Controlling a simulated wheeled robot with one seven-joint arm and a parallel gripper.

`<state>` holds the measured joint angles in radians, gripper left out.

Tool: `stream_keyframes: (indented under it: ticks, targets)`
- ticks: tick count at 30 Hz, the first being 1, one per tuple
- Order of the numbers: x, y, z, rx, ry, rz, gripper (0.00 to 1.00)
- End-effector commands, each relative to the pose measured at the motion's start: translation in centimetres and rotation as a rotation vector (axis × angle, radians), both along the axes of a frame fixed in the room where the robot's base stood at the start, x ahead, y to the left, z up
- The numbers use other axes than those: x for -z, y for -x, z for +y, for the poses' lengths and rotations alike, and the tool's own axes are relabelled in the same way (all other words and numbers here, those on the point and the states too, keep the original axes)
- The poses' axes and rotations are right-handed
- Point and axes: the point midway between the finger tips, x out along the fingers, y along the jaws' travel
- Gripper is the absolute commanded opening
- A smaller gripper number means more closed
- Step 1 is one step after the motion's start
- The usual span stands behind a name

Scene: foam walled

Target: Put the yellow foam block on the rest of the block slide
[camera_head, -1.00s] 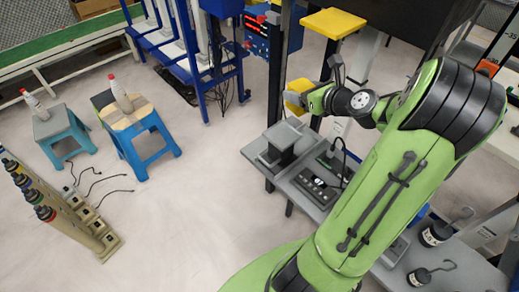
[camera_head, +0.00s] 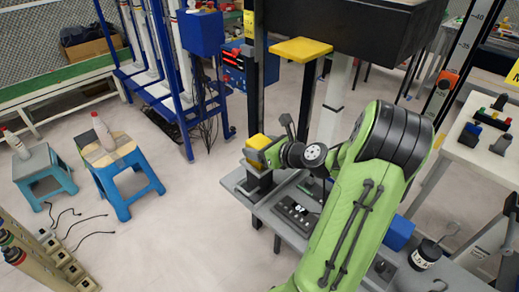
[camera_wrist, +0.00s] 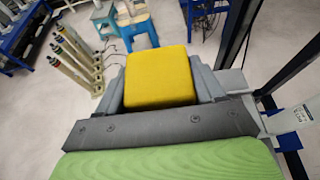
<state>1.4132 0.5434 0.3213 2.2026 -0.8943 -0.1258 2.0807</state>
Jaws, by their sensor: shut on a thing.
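The yellow foam block (camera_head: 258,142) is between the fingers of my gripper (camera_head: 268,151), over the left end of the grey bench. In the wrist view the yellow block (camera_wrist: 160,78) fills the space between the two grey fingers of my gripper (camera_wrist: 160,85), which is shut on it. A grey stand (camera_head: 258,178), which looks like the rest of the block slide, is below the block and partly hidden by it. I cannot tell whether the block touches the stand. In the wrist view the block hides what lies under it.
A black control box (camera_head: 297,217) lies on the grey bench (camera_head: 268,204), right of the stand. A blue block (camera_head: 398,232) and a labelled weight (camera_head: 424,255) are further right. Blue stools (camera_head: 122,180) stand on the floor at left.

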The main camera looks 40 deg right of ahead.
Motion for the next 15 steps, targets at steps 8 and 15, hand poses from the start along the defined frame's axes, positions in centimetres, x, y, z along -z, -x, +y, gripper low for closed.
stream_keyframes:
  ticks: [8,15]
  targets:
    - [0.14,-0.02,0.03,-0.001,0.001,0.0,0.85]
    - [0.13,-0.02,0.03,-0.001,0.0,0.0,0.93]
